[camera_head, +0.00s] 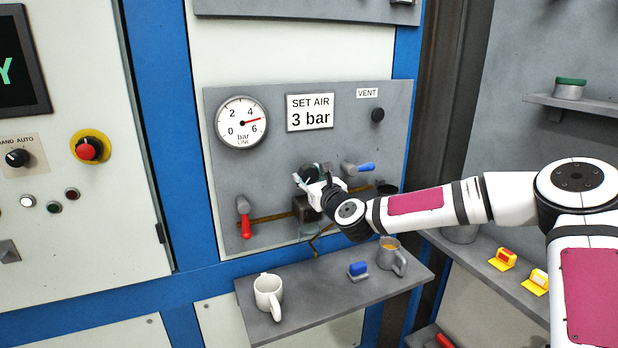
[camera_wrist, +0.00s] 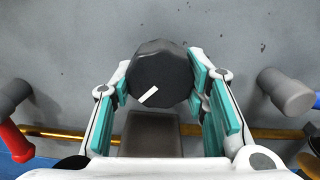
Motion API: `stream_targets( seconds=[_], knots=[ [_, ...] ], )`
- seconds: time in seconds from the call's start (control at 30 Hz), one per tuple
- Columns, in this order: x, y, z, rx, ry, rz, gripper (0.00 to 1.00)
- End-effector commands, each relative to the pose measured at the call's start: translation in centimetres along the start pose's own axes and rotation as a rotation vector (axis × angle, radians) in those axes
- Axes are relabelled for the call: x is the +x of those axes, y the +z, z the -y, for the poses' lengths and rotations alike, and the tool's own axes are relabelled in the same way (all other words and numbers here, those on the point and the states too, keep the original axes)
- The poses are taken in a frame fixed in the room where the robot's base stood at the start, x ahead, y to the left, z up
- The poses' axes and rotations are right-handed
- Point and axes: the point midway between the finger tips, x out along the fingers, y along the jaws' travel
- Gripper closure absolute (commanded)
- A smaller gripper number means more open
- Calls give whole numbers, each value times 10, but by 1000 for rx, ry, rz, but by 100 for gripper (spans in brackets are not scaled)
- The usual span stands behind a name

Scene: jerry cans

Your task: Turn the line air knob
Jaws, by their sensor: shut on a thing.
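The line air knob (camera_wrist: 160,72) is a dark, faceted round knob with a white mark that points to its lower left in the wrist view. My gripper (camera_wrist: 160,88) has its teal-padded fingers around the knob's sides and is shut on it. In the head view my gripper (camera_head: 307,179) is at the panel, and the knob (camera_head: 309,171) is partly hidden behind it. The sign (camera_head: 310,112) reads "SET AIR 3 bar".
A red-handled valve (camera_head: 245,220) is left of the knob and a blue-handled valve (camera_head: 358,168) is right of it. A vent knob (camera_head: 377,115) is above right.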

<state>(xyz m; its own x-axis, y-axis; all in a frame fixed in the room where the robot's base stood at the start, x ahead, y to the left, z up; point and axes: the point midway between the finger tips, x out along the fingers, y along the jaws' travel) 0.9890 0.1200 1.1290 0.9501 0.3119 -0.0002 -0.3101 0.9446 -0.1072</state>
Motion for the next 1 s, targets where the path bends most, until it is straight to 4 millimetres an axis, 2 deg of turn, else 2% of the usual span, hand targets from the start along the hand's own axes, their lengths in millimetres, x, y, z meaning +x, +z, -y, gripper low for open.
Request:
stream_targets(
  seconds=[1.0],
  knots=[
    [0,4,4,-936,0,2,87]
  ],
)
